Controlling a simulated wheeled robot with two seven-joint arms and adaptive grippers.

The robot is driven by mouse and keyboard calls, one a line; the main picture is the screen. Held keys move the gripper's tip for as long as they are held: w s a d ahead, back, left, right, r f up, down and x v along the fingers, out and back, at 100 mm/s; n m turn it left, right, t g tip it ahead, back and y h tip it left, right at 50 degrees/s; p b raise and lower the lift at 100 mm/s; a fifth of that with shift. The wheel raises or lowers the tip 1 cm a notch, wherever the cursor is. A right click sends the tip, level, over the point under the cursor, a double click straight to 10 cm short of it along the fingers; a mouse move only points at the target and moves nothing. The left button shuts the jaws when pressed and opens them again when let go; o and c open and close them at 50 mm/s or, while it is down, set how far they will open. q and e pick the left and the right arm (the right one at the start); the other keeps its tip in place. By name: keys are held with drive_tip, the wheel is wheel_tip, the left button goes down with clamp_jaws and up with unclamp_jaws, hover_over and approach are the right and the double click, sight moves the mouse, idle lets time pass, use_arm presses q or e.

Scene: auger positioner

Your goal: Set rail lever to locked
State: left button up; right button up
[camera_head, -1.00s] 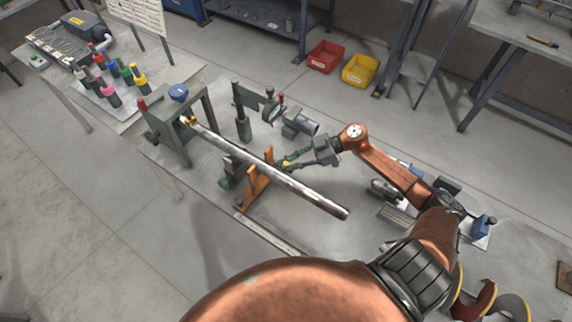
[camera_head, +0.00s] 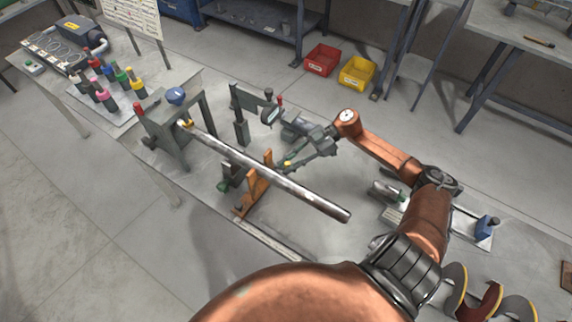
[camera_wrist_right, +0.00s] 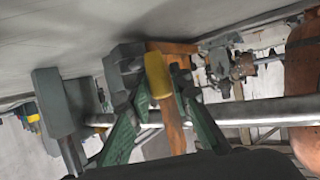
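The rail lever's yellow grip (camera_head: 287,164) shows by the orange bracket (camera_head: 257,185) on the bench. In the right wrist view the yellow grip (camera_wrist_right: 158,76) stands in front of an orange upright (camera_wrist_right: 175,125). My right gripper (camera_head: 298,158) is at the lever, and its green fingers (camera_wrist_right: 160,85) stand apart on either side of the yellow grip. I see no clear sign that they are closed on it; contact cannot be told. The lever's lower part is hidden. My left gripper is not in view.
A long metal bar (camera_head: 270,176) runs across the bench beside my right gripper, from a grey frame (camera_head: 205,125) over the orange bracket. A grey post (camera_head: 241,130) and a motor-like cylinder (camera_head: 300,128) stand just behind the gripper. Red (camera_head: 322,60) and yellow bins (camera_head: 357,73) sit on the floor.

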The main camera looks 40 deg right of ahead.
drive_tip(key=o, duration=0.3)
drive_tip(key=shift+o, duration=0.2)
drive_tip(key=v, duration=1.2)
drive_tip(key=shift+c, duration=0.3)
